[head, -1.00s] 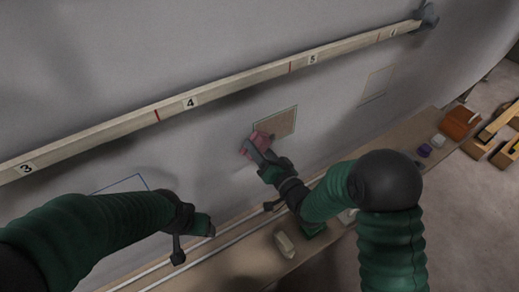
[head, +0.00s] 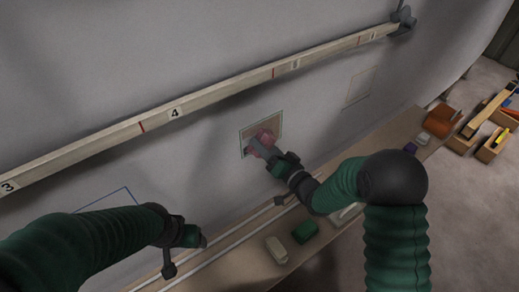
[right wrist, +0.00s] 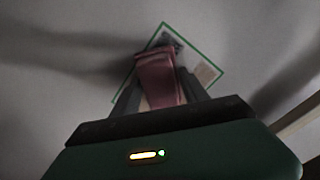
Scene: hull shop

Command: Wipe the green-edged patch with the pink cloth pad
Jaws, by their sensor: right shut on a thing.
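The green-edged patch (head: 246,137) is a square outline on the grey hull wall, with a brownish stain inside; it shows tilted in the right wrist view (right wrist: 205,50), with a dark smudge near its top corner and a tan area at right. My right gripper (head: 262,150) is shut on the pink cloth pad (head: 268,135), which lies over the patch's lower part. The pad also shows between the fingers in the right wrist view (right wrist: 160,82); whether it touches the wall is unclear. My left gripper (head: 192,238) is low at left, away from the patch; its jaws are unclear.
A numbered wooden batten (head: 220,100) crosses the wall above the patch. A blue outline (head: 105,200) is at left, a pale yellowish one (head: 360,87) at right. The bench (head: 335,228) below carries a cream block (head: 276,250), a green block (head: 304,231) and an orange-brown item (head: 441,121).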

